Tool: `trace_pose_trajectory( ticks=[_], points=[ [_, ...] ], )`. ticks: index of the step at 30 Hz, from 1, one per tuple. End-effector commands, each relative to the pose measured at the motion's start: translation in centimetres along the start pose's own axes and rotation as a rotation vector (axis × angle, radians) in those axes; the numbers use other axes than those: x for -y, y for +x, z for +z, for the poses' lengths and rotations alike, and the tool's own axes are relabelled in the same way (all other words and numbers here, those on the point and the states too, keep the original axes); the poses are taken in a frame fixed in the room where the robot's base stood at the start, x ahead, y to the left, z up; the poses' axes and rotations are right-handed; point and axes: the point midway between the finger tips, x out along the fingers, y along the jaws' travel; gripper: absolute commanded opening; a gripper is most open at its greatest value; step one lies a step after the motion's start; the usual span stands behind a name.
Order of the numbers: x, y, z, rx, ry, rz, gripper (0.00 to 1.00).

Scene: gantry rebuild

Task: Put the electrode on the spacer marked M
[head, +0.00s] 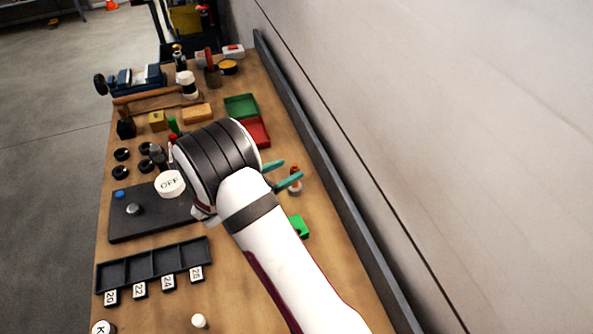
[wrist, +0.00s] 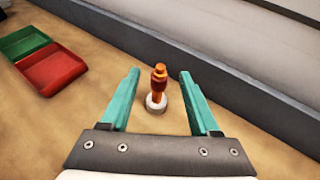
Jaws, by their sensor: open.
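A copper-orange upright piece, which looks like the electrode (wrist: 159,82), stands on a pale round base (wrist: 156,108) in the wrist view. I cannot tell whether that base is part of it or a separate spacer. In the head view the electrode (head: 295,170) is partly hidden by my teal fingers. My gripper (wrist: 160,72) is open, with one finger on each side of the electrode in the picture and gaps on both sides. A white round piece marked K (head: 103,327) is at the lower left in the head view. No mark M is legible.
A grey rail (head: 325,165) runs along the wall side. A green tray (head: 241,106), a red tray (wrist: 52,71) and a bright green block (head: 299,227) are nearby. A black divided rack (head: 153,263) with numbered tags is left. A small white piece (head: 199,321) stands in front.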

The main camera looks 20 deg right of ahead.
Motion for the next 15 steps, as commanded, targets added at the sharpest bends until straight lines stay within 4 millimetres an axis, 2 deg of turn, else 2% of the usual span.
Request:
trace_pose_trajectory(
  ticks=[5, 8, 11, 12, 14, 15],
  points=[
    [0.4, -0.5, 0.4, -0.004, 0.022, -0.015, 0.62],
    [3.2, -1.0, 2.7, -0.032, 0.178, -0.110, 0.62],
    [10.1, -3.4, 6.4, -0.100, 0.554, -0.344, 0.62],
    [13.3, -5.0, 7.2, -0.132, 0.733, -0.458, 0.62],
    [17.8, -8.1, 7.6, -0.182, 1.010, -0.640, 0.62],
    [20.4, -10.6, 7.3, -0.218, 1.198, -0.769, 0.62]
  ],
)
